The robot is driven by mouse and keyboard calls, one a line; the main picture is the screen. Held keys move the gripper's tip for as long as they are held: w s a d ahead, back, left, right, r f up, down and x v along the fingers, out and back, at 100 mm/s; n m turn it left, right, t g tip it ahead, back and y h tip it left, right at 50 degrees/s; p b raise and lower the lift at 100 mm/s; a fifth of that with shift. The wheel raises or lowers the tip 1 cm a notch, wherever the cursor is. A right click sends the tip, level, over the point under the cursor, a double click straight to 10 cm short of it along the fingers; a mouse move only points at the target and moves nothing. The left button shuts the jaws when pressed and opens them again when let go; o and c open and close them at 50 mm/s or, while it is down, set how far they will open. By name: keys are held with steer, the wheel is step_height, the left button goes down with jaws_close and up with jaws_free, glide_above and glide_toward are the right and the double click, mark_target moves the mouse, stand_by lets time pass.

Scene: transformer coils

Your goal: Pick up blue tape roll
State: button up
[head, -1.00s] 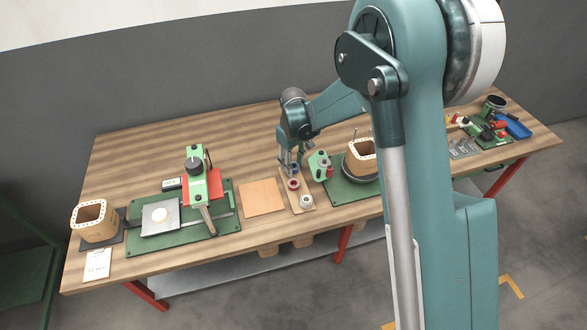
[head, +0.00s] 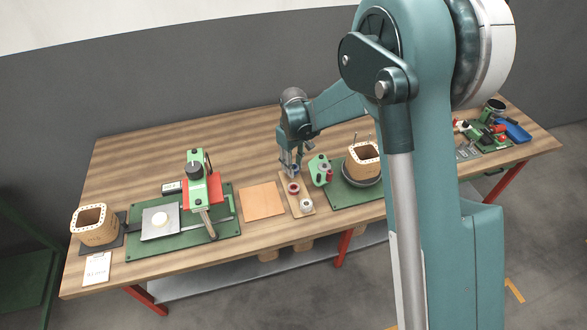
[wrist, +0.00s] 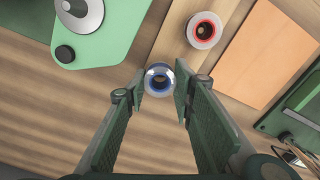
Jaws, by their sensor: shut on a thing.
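The blue tape roll (wrist: 160,79) is a small ring with a blue rim and a dark hole, seen from above in the wrist view. My gripper (wrist: 161,88) is shut on it, with one finger against each side. In the head view my gripper (head: 291,166) points down at the far end of a narrow wooden board (head: 300,197), and the blue roll is small and partly hidden there. I cannot tell whether the roll touches the board or is just above it.
A red-rimmed roll (wrist: 204,30) and a white roll (head: 306,205) stand on the board. A green fixture (head: 319,170) stands close on the right, and a tan sheet (head: 262,201) lies to the left. The back of the table is clear.

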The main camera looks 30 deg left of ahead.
step_height(320, 180, up, 8)
steer(key=shift+r, duration=0.25)
steer(key=shift+p, duration=0.35)
stand_by(0.6)
steer(key=w+d+r+p, duration=0.4)
steer(key=d+r+p, duration=0.1)
steer(key=d+p, duration=0.4)
steer(key=shift+d+r+p, duration=0.15)
steer(key=shift+d+p, duration=0.2)
steer(key=shift+d, duration=0.7)
steer(key=shift+w+f, duration=0.1)
steer(key=shift+f, duration=0.1)
steer(key=shift+f+b, duration=0.75)
steer(key=shift+f, duration=1.95)
steer(key=shift+f+b, duration=0.9)
steer(key=shift+b, duration=0.45)
